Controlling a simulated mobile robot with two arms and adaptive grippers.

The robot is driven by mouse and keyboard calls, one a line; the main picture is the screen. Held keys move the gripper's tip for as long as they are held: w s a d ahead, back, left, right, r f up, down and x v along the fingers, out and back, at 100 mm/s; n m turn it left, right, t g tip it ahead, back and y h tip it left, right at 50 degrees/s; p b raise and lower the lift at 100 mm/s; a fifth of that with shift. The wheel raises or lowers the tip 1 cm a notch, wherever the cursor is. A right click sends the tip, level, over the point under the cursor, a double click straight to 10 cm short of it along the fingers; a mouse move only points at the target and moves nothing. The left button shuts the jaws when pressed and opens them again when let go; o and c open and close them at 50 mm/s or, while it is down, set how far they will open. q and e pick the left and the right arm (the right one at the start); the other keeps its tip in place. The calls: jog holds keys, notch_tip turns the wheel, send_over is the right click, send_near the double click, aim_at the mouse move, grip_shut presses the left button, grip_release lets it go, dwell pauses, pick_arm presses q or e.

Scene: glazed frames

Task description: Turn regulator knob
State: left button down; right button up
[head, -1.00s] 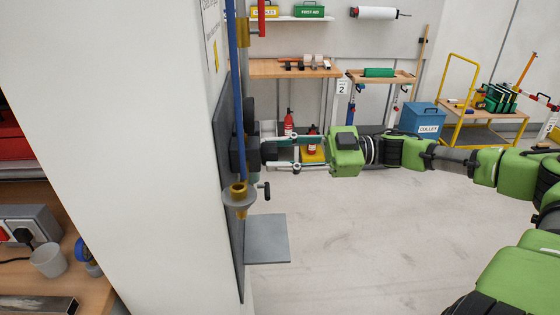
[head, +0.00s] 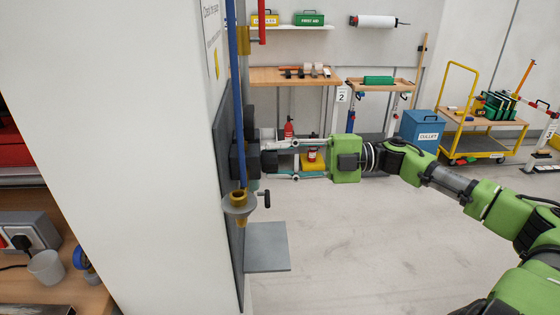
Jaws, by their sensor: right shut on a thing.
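The regulator is a dark block (head: 240,161) on a dark grey panel (head: 221,140) fixed to the white pillar. Its dark knob (head: 269,160) faces right. My right gripper (head: 280,160) comes in from the right, level with the knob, and its fingers are shut on it. The fingers hide part of the knob. A blue pipe (head: 237,95) runs vertically in front of the regulator. My left gripper is not in view.
A grey shelf plate (head: 266,247) juts out lower down. A workbench (head: 295,76) and a blue cullet bin (head: 422,130) stand farther back.

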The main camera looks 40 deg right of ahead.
jog(key=shift+n+b, duration=4.1)
jog(key=shift+b, duration=0.05)
jog(key=o, duration=1.1)
jog(key=v, duration=1.2)
